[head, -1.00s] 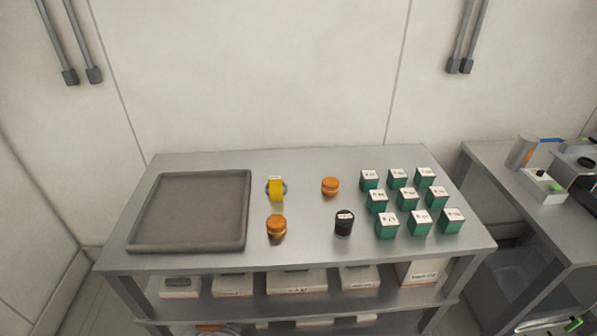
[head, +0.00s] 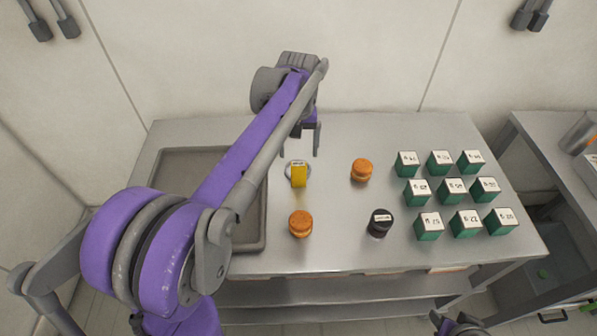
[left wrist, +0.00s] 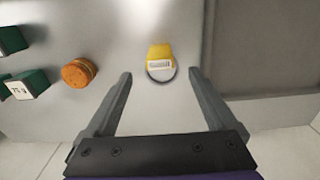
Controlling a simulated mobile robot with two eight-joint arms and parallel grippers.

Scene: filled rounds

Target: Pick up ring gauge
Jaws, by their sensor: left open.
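The ring gauge (head: 299,175) is a grey metal ring with a yellow part bearing a white label. It stands on the metal table just right of the tray, and it also shows in the left wrist view (left wrist: 160,63). My left gripper (head: 307,142) is open and empty, above the table and a little behind the ring gauge in the head view. In the left wrist view its two fingers (left wrist: 160,74) point toward the ring gauge, which appears centred just beyond the fingertips. Nothing touches the ring gauge.
A grey tray (head: 254,240) lies at left, partly hidden by my left arm. Several green boxes (head: 429,229) fill the right side. A wall rises behind the table.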

